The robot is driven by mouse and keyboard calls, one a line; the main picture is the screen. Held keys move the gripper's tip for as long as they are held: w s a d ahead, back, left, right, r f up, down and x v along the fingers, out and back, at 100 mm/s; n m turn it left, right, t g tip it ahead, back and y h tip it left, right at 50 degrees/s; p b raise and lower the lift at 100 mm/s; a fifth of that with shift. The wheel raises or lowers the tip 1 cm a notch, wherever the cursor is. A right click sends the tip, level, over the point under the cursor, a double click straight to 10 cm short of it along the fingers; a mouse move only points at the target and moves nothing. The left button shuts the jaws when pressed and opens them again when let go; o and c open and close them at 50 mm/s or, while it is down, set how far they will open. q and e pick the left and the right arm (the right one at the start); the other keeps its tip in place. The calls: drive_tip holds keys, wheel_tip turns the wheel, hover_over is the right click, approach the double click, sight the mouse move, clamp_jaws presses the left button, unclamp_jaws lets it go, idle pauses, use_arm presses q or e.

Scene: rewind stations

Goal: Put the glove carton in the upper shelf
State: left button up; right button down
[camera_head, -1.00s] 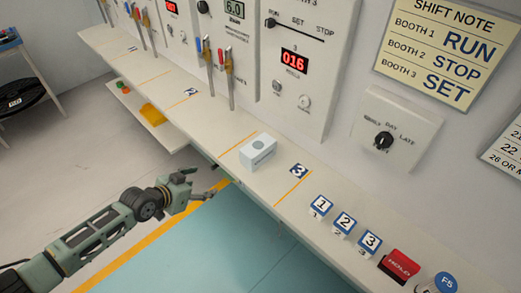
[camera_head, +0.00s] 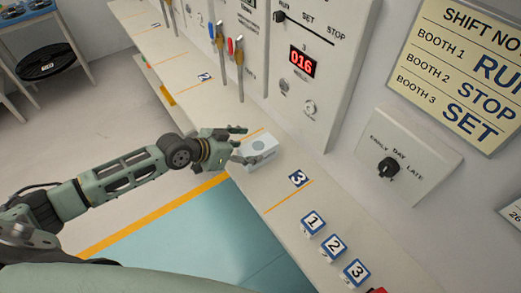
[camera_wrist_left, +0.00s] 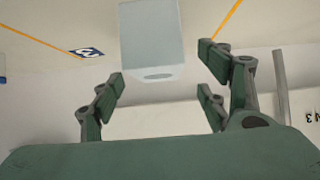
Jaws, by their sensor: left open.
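The glove carton (camera_head: 263,148) is a small pale box with a round mark on top, on the long white counter (camera_head: 240,195) by the number 3 label. It also shows in the left wrist view (camera_wrist_left: 152,35), with an oval mark near its edge. My left gripper (camera_head: 246,145) is open, its fingers reaching over the counter's edge to the carton's left side. In the left wrist view, the gripper (camera_wrist_left: 160,78) has its fingers spread, with the carton between and beyond them; I cannot tell if they touch it. I cannot clearly tell which surface is the upper shelf.
Blocks numbered 1, 2 (camera_head: 333,246) and 3 stand on the counter's near part. Wall panels with levers (camera_head: 237,65) and a dial box (camera_head: 400,160) rise behind. A blue table (camera_head: 35,18) is far left. The floor before the counter is clear.

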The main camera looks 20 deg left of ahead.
sight(258, 149)
use_arm(q)
drive_tip(key=shift+p+x, duration=0.5)
drive_tip(key=shift+x, duration=1.75)
drive_tip(key=shift+w+d+f, duration=0.1)
drive_tip(key=shift+d+f, duration=0.15)
drive_tip(key=shift+f, duration=0.15)
drive_tip(key=c, duration=1.3)
drive_tip(key=shift+c, duration=1.1)
use_arm(e)
drive_tip(key=shift+a+r, duration=0.1)
drive_tip(key=shift+r, duration=0.7)
drive_tip(key=shift+a, duration=0.15)
